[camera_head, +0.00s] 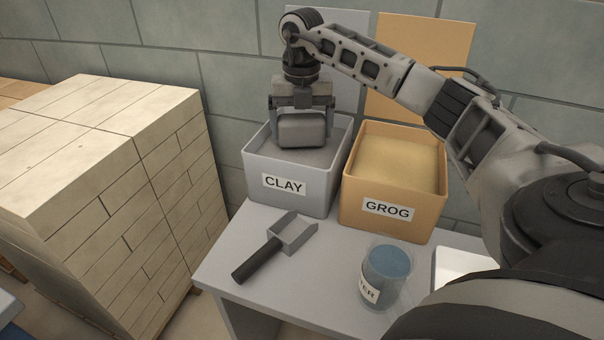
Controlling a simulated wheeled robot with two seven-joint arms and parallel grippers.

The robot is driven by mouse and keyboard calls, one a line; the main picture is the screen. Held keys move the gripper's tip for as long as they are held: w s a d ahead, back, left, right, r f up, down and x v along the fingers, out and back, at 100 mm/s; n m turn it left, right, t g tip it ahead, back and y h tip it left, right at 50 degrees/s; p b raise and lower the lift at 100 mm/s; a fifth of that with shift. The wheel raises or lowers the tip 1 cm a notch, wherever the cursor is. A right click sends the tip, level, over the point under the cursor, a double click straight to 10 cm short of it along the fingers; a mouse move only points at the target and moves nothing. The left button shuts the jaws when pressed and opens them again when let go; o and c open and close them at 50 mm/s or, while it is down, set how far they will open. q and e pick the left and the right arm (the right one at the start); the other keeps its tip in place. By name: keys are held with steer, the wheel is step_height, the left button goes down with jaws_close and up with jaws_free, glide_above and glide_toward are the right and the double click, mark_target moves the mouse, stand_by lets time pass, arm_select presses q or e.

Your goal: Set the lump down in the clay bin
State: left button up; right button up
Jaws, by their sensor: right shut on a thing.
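The grey clay bin (262,188), labelled CLAY, stands at the back left of the table, with grey material inside. My right gripper (302,122) is over the bin, pointing down, and is shut on the grey lump (302,132). The lump is a rounded block between the fingers, at the bin's opening. I cannot tell whether its underside touches the material in the bin. My left gripper does not show.
An orange GROG bin (365,212) stands right of the clay bin. A scoop (272,246) and a beaker of blue liquid (387,272) sit in front on the grey table (232,262). A tall stack of pale bricks (150,170) is at the left.

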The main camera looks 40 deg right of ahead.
mark_target(302, 144)
step_height(302, 144, down, 5)
steer(key=shift+d+r, duration=0.1)
steer(key=shift+r, duration=0.05)
steer(key=shift+f+b, duration=0.45)
steer(key=shift+f, duration=1.95)
steer(key=shift+f, duration=0.15)
steer(key=o, duration=1.1)
step_height(302, 144, up, 11)
steer(key=shift+f+p, duration=0.1)
steer(key=shift+p, duration=0.55)
steer(key=shift+r, duration=0.75)
